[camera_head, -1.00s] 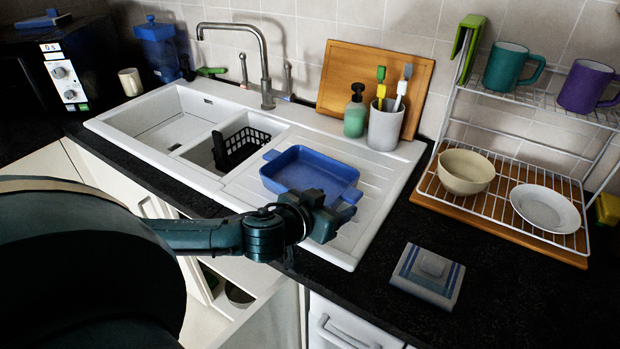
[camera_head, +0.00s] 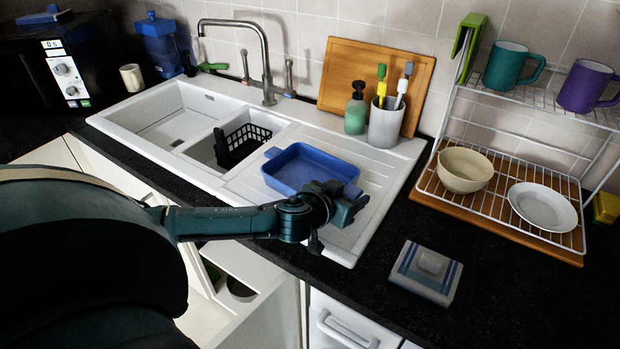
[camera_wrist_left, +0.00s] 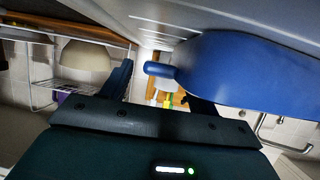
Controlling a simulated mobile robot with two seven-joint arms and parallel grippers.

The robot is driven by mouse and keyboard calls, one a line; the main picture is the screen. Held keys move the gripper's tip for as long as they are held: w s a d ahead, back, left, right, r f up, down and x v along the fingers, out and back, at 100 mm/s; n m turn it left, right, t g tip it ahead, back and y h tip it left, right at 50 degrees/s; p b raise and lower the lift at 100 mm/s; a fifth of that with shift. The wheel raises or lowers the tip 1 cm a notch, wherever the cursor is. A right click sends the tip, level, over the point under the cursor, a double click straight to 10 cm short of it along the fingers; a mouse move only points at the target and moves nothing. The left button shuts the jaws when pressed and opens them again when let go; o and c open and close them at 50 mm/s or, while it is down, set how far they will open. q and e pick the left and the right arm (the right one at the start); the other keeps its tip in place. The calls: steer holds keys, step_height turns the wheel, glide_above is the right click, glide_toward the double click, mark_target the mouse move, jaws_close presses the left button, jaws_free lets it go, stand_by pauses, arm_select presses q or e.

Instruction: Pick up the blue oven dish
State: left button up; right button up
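The blue oven dish (camera_head: 302,166) sits upright on the white drainboard right of the sink basins. My left gripper (camera_head: 346,203) is at its near right corner in the head view and hides part of that end. In the left wrist view the dish (camera_wrist_left: 245,70) fills the upper right, close to the camera. My left gripper also shows there (camera_wrist_left: 160,86), its two dark fingers apart. The dish's small handle appears between them in the picture; I cannot tell whether they touch it. My right gripper is not in view.
A grey cup with brushes (camera_head: 386,125) and a soap bottle (camera_head: 356,112) stand behind the dish.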

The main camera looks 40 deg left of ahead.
arm_select(q)
jaws_close()
steer(key=shift+r, duration=0.1)
stand_by(0.5)
steer(key=shift+r, duration=0.15)
